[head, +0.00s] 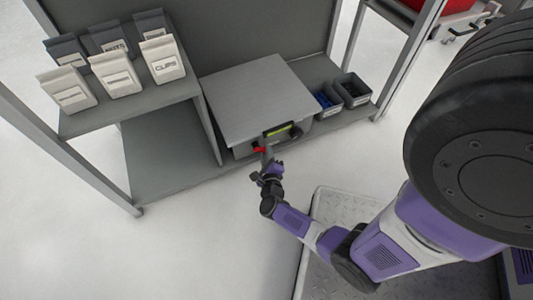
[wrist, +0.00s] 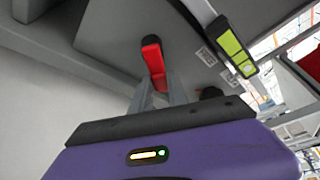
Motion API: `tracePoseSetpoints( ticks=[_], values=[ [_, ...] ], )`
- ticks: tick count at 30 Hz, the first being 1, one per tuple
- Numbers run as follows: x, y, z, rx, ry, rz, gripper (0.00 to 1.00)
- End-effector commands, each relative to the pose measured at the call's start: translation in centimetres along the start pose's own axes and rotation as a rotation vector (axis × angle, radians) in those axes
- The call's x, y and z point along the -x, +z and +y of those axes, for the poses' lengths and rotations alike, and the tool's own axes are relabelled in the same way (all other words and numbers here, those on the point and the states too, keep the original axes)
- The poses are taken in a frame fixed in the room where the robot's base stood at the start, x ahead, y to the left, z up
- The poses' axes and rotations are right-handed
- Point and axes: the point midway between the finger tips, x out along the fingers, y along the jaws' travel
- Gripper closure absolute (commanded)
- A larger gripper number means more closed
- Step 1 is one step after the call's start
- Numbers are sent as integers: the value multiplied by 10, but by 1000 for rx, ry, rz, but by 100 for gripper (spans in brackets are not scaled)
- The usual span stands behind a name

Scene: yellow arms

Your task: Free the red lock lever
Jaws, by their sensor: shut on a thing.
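The red lock lever (wrist: 153,58) stands on the front of a grey box (head: 250,95) that sits on the lower shelf. In the head view the lever (head: 259,150) is a small red spot close to my gripper (head: 266,158). In the wrist view my gripper (wrist: 157,95) is shut on the near end of the lever. The far, wider end of the lever shows beyond the fingers. The fingertips hide part of its near end.
A yellow-green panel (wrist: 231,45) on a bar is right of the lever. Grey bins (head: 353,90) stand right of the box. Labelled bags (head: 115,75) stand on the upper left shelf, and a shelf post (head: 75,155) rises at left. The floor in front is clear.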

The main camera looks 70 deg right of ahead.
Motion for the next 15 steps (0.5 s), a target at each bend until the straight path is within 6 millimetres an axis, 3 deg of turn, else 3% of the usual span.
tracePoseSetpoints(
  ticks=[15],
  values=[
    [1,2,-9,286,-116,-1,100]
  ],
)
